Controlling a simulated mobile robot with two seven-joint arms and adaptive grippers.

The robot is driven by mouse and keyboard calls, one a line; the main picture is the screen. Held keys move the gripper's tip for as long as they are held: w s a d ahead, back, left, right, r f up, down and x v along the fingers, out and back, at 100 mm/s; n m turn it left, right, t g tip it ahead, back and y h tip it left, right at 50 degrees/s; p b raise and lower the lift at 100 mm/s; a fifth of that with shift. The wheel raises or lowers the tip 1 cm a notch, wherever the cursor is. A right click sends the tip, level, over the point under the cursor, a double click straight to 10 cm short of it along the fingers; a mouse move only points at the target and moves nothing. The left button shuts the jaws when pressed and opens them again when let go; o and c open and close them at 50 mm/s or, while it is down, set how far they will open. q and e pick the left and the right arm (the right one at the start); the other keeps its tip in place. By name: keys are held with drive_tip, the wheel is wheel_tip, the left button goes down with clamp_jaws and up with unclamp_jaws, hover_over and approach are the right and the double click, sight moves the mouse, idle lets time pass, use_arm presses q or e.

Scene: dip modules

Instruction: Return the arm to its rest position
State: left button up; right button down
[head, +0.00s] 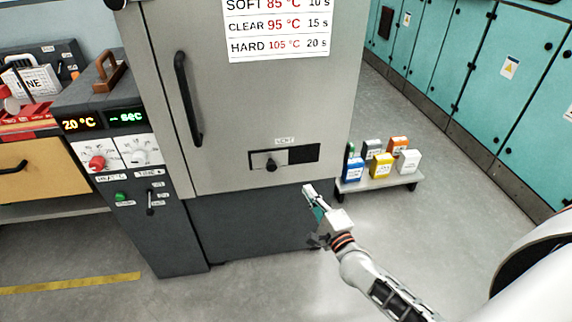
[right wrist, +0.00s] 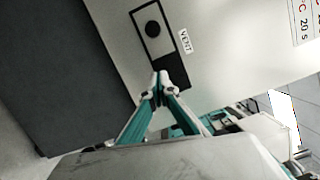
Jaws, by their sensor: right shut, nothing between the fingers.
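My right gripper (head: 310,192) is in front of the lower right part of a grey cabinet oven (head: 250,100). It is shut and empty, and its fingertips meet in the right wrist view (right wrist: 161,78). Beyond the fingertips in that view is the vent slot (right wrist: 170,71) with a round dark knob (right wrist: 152,29) beside it. In the head view the vent knob (head: 271,164) sits at the left of its slot. The gripper is below and to the right of the vent; I cannot tell the exact gap. My left gripper is not in view.
A low shelf (head: 375,186) with several coloured containers stands right of the oven, near my right gripper. The control panel (head: 120,150) with dials and a lever is at the left. Teal cabinets (head: 480,80) line the back right. The floor (head: 450,220) between is clear.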

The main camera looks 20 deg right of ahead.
use_arm(q)
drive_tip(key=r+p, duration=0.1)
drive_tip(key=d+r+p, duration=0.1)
drive_tip(key=p, duration=0.1)
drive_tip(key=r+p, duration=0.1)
drive_tip(key=p, duration=0.1)
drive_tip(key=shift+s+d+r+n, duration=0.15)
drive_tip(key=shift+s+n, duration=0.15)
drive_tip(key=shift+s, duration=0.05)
use_arm(e)
drive_tip(key=s+a+f+n+g+y, duration=0.1)
drive_tip(key=s+a+f+n+g, duration=0.1)
drive_tip(key=s+n, duration=0.6)
drive_tip(key=s+a+f+n+g, duration=0.3)
drive_tip(key=s+a+n, duration=0.3)
drive_tip(key=s+n, duration=0.2)
drive_tip(key=s+a+f+n+g+y, duration=0.1)
drive_tip(key=s+a+f+n+g, duration=0.2)
drive_tip(key=s+n, duration=0.5)
drive_tip(key=s+a+f, duration=0.1)
drive_tip(key=s+f, duration=0.1)
drive_tip(key=s, duration=0.1)
drive_tip(key=shift+n+y, duration=0.3)
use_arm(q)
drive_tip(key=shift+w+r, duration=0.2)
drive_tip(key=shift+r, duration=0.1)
